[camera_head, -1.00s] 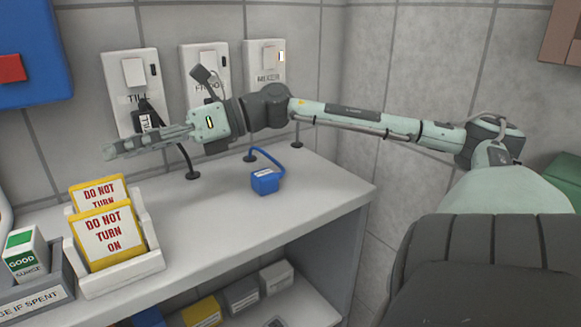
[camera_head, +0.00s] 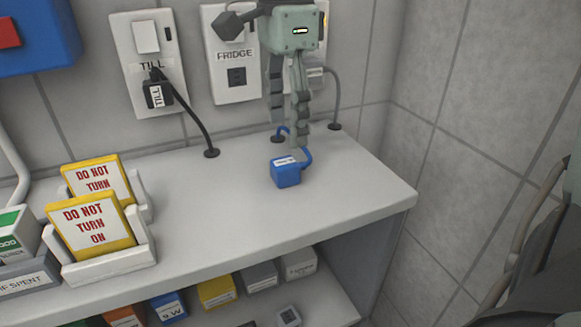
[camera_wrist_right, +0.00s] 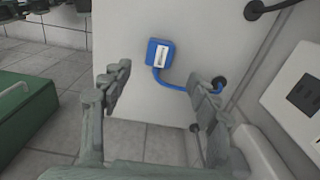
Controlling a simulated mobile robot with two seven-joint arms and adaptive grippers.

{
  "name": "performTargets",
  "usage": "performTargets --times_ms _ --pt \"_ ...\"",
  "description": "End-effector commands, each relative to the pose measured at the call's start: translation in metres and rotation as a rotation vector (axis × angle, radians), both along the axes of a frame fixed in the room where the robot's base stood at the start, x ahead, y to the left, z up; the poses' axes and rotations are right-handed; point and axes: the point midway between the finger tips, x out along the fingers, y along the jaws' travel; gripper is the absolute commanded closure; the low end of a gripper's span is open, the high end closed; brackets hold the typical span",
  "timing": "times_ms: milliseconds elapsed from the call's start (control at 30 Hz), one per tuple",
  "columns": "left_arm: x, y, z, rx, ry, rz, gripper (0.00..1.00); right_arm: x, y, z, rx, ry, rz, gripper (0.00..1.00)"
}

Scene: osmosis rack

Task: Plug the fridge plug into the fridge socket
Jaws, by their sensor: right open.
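The blue plug (camera_head: 286,175) lies on the counter, its white label too small to read. Its blue cord loops back to a hole in the counter. The plug also shows in the right wrist view (camera_wrist_right: 160,54), beyond the fingertips. The FRIDGE socket (camera_head: 237,78) on the wall is empty, below its switch. My right gripper (camera_head: 290,130) points down above and slightly behind the plug, open and empty. Its spread fingers also show in the wrist view (camera_wrist_right: 163,78), with the plug roughly ahead of the gap. My left gripper is out of view.
The TILL socket panel (camera_head: 147,62) holds a black plug (camera_head: 158,93). A third panel is mostly behind my gripper, with a grey plug and cord. Sign holders (camera_head: 120,258) stand at the left. The counter's right side (camera_head: 345,190) is clear.

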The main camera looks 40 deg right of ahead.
Motion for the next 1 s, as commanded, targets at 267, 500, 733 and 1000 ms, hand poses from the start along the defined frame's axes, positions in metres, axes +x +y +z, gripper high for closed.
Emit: performTargets --times_ms 267,500,733,1000 --pt "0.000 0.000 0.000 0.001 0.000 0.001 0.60 -0.001 0.000 -0.015 0.002 0.004 0.001 0.40" --pt "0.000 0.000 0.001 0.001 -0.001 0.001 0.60 0.000 0.000 -0.027 0.003 -0.001 -0.001 0.40" --pt "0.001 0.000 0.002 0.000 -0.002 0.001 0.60 -0.001 0.001 -0.033 0.005 0.003 -0.001 0.40" --pt "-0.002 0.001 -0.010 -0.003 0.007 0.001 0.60 -0.003 0.000 -0.072 0.004 0.002 -0.001 0.40"
